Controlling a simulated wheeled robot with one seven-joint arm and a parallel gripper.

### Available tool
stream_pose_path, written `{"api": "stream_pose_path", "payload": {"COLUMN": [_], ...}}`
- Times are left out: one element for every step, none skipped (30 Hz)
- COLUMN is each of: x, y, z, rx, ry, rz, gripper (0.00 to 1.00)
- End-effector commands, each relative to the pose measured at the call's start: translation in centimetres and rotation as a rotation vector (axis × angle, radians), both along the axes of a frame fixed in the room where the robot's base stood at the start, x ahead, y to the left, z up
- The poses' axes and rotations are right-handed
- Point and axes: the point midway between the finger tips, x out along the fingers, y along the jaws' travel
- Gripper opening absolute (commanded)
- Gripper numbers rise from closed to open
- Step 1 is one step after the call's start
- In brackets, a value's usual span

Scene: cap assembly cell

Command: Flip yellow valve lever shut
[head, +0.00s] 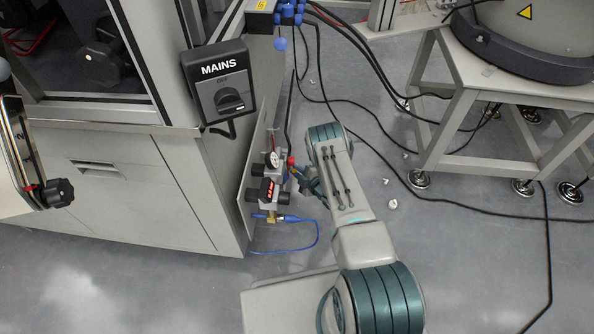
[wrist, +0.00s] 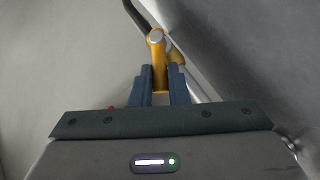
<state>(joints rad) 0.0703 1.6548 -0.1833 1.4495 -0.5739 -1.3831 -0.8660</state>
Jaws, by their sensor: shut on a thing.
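In the wrist view the yellow valve lever (wrist: 159,72) stands between the two blue-grey fingers of my gripper (wrist: 161,84). The fingers are shut on it, and its rounded end with a grey face shows beyond the fingertips. Another yellow part shows just behind it to the right. In the head view my arm reaches down to the pneumatic unit (head: 268,190) on the side of the cabinet. My gripper (head: 297,172) is small there and partly hidden by my arm. I cannot make out the lever in the head view, so its angle to the pipe is unclear.
The unit has a round gauge (head: 272,160) and a blue hose (head: 300,250) looping near the floor. The grey cabinet (head: 130,190) stands to the left with a MAINS switch (head: 218,85) above. Black cables (head: 440,205) cross the floor. A machine stand (head: 440,110) is at right.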

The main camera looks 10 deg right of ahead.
Motion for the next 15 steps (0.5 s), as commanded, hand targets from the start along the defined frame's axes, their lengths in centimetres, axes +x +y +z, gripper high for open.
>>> {"api": "stream_pose_path", "payload": {"x": [0.1,0.2,0.3,0.4,0.5,0.6,0.7,0.8,0.9,1.1,1.2,1.3,1.4,1.6,1.7], "y": [-0.2,-0.2,-0.3,-0.3,-0.3,-0.3,-0.4,-0.4,-0.5,-0.5,-0.6,-0.6,-0.7,-0.7,-0.8], "z": [0.7,0.7,0.9,1.0,1.0,1.2,1.2,1.3,1.4,1.5,1.6,1.6,1.7,1.8,1.8], "rx": [0.013,0.021,0.033,0.042,0.05,0.062,0.071,0.079,0.091,0.099,0.107,0.119,0.127,0.136,0.146], "ry": [0.042,0.071,0.106,0.133,0.159,0.196,0.223,0.25,0.286,0.312,0.339,0.375,0.401,0.426,0.46], "rz": [-0.001,-0.001,-0.002,-0.001,-0.001,-0.001,-0.001,-0.002,-0.001,-0.001,-0.001,-0.001,-0.002,-0.002,-0.001], "gripper": [0.0,0.0,0.0,0.0,0.0,0.0,0.0,0.0,0.0,0.0,0.0,0.0,0.0,0.0,0.0]}}
